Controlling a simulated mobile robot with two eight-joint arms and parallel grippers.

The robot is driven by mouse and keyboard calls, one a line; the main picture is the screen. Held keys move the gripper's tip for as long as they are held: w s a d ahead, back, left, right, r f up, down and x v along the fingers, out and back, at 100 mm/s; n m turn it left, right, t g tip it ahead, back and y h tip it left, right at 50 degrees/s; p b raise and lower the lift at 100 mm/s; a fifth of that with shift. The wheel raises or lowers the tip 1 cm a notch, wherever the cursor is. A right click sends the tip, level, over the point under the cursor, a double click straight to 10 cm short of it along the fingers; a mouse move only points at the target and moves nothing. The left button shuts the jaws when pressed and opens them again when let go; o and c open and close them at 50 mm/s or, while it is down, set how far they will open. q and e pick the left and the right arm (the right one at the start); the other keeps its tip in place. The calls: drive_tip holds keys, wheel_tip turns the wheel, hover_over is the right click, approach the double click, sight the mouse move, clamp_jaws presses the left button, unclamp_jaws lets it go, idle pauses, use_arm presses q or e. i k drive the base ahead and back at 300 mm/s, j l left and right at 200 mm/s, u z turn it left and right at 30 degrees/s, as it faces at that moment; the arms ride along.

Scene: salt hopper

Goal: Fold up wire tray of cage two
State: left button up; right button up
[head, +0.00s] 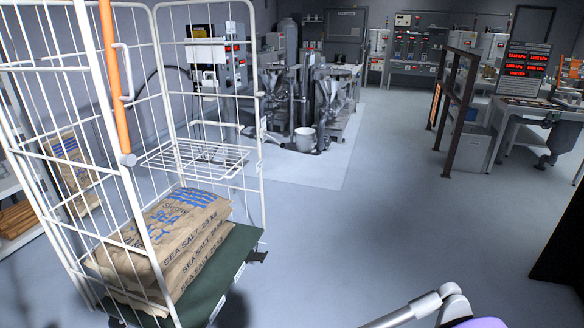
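A white wire roll cage (263,130) stands at the left on a dark green base (215,275). I see no number on it. Its wire tray (197,157) lies roughly level across the inside, at about mid-height towards the back, above the sacks. Several stacked brown paper sacks (185,228), printed "SEA SALT 25 kg", lie on the base below and in front of the tray. An orange bar (113,70) runs up the cage's near side. Neither gripper shows.
Grey machinery with a white bucket (305,139) stands behind the cage. A dark railing (455,105) and a control desk (515,115) are at the right. More sacks (72,160) show behind the cage at left. The grey floor (390,225) right of the cage is clear.

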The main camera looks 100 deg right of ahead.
sight(239, 168)
drive_tip(key=z, duration=1.8)
drive_tip(key=i+j+z, duration=0.15)
drive_tip(key=z, duration=1.35)
